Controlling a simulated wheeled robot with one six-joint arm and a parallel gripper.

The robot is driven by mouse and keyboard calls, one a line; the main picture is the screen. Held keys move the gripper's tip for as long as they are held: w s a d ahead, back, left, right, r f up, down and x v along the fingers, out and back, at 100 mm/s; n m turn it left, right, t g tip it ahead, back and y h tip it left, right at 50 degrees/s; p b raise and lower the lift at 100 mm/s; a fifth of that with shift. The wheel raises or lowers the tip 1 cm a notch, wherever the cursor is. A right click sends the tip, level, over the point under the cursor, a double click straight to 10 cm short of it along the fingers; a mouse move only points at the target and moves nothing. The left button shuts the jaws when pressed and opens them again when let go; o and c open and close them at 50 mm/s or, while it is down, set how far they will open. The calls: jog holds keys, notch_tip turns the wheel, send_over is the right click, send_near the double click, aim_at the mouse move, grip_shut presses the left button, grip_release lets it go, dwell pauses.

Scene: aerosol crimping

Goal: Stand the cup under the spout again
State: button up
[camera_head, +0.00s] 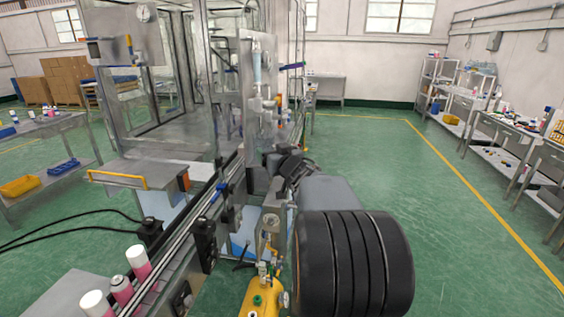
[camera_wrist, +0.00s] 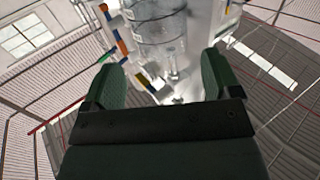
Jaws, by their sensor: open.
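My gripper (camera_wrist: 163,72) is open, with its two dark green fingers apart and nothing held between them. In the head view my gripper (camera_head: 283,162) is small and dark, close to the right side of the machine, below a clear upright cylinder with metal fittings (camera_head: 257,70). In the wrist view a clear ribbed cylinder (camera_wrist: 158,28) and shiny metal parts stand beyond the fingertips, apart from them. I cannot make out the cup for certain in either view. I cannot tell which fitting is the spout.
The machine frame (camera_head: 180,125) and its conveyor rail (camera_head: 185,245) fill the left and middle. Pink cans with white caps (camera_head: 140,262) stand at the lower left. A yellow pump-like unit (camera_head: 262,298) stands low in front. Green floor (camera_head: 385,155) is free on the right.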

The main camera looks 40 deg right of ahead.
jog(key=v, duration=0.6)
jog(key=s+a+f+g+y, duration=0.1)
jog(key=s+a+f+g, duration=0.3)
jog(key=a, duration=0.4)
jog(key=s+a+f+n+g+y, duration=0.1)
jog(key=s+a+f+g, duration=0.3)
jog(key=s+a+f, duration=0.2)
jog(key=s+a+f+n+g+y, duration=0.1)
jog(key=s+a+f+g, duration=0.4)
jog(key=a, duration=0.5)
jog(key=shift+s+f+y, duration=0.4)
jog(key=shift+s+f, duration=0.15)
jog(key=shift+s, duration=0.15)
